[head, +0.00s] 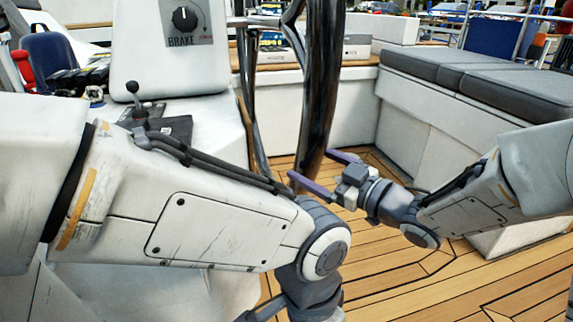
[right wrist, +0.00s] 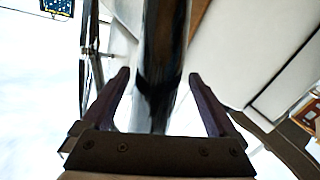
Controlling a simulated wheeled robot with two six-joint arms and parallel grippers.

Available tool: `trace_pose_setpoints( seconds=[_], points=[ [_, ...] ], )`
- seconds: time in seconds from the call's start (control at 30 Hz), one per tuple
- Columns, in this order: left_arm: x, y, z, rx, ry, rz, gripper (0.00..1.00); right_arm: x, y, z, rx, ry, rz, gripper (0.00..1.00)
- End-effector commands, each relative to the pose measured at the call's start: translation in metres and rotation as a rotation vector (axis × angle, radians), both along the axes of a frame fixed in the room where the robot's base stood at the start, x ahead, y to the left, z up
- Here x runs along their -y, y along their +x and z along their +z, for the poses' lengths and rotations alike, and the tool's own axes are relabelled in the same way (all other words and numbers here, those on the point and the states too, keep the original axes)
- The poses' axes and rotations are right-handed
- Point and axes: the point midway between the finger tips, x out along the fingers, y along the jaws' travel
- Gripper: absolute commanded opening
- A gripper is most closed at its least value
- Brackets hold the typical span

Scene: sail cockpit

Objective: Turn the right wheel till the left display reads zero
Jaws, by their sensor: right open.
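The right wheel shows as a thick, glossy black rim (head: 322,75) standing upright at the middle of the head view. It also runs down the middle of the right wrist view (right wrist: 165,45). My right gripper (head: 310,163) is open, with one purple finger on each side of the rim low down. In the right wrist view, the fingers (right wrist: 159,73) stand apart with the rim between them and gaps on both sides. My left arm crosses the lower left, and its gripper is outside the picture. I see no readable left display.
A white pedestal with a BRAKE knob (head: 186,19) stands at upper left, with a small black lever (head: 133,88) below it. A bench with grey cushions (head: 480,80) is at right. Open teak deck (head: 400,280) lies in front.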

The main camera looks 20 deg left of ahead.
Motion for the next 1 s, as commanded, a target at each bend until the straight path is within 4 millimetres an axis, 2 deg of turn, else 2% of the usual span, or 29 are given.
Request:
trace_pose_setpoints(
  seconds=[0.2,0.47,0.5,0.53,0.73,0.83,0.87,0.9,1.0],
  points=[
    [0.000,0.000,-0.007,0.000,0.000,0.000,1.00,-0.017,0.008,-0.001,-0.001,0.000,0.000,0.94],
    [0.000,0.000,-0.007,0.000,0.000,0.000,1.00,-0.018,0.009,0.000,-0.001,0.000,-0.001,0.94],
    [0.000,0.000,-0.007,0.000,0.000,0.000,1.00,-0.018,0.009,0.000,-0.001,0.000,-0.001,0.90],
    [0.000,0.000,-0.007,0.000,0.000,0.000,1.00,-0.018,0.009,0.000,-0.001,0.000,-0.001,0.78],
    [0.000,0.000,-0.007,0.000,0.000,0.000,1.00,-0.018,0.009,0.000,-0.001,-0.001,0.001,0.02],
    [0.000,0.000,-0.007,0.000,0.000,0.000,1.00,-0.018,0.008,-0.001,-0.001,-0.002,0.001,0.00],
    [0.001,0.000,-0.007,-0.002,-0.001,0.001,1.00,-0.072,0.002,-0.002,-0.003,-0.002,0.021,0.00],
    [0.000,0.000,-0.006,0.001,-0.001,0.000,1.00,-0.051,0.007,0.000,-0.001,-0.002,0.008,0.00],
    [0.000,0.000,-0.004,-0.001,0.001,0.000,1.00,-0.037,0.005,0.003,-0.001,-0.001,0.015,0.00]
  ],
)
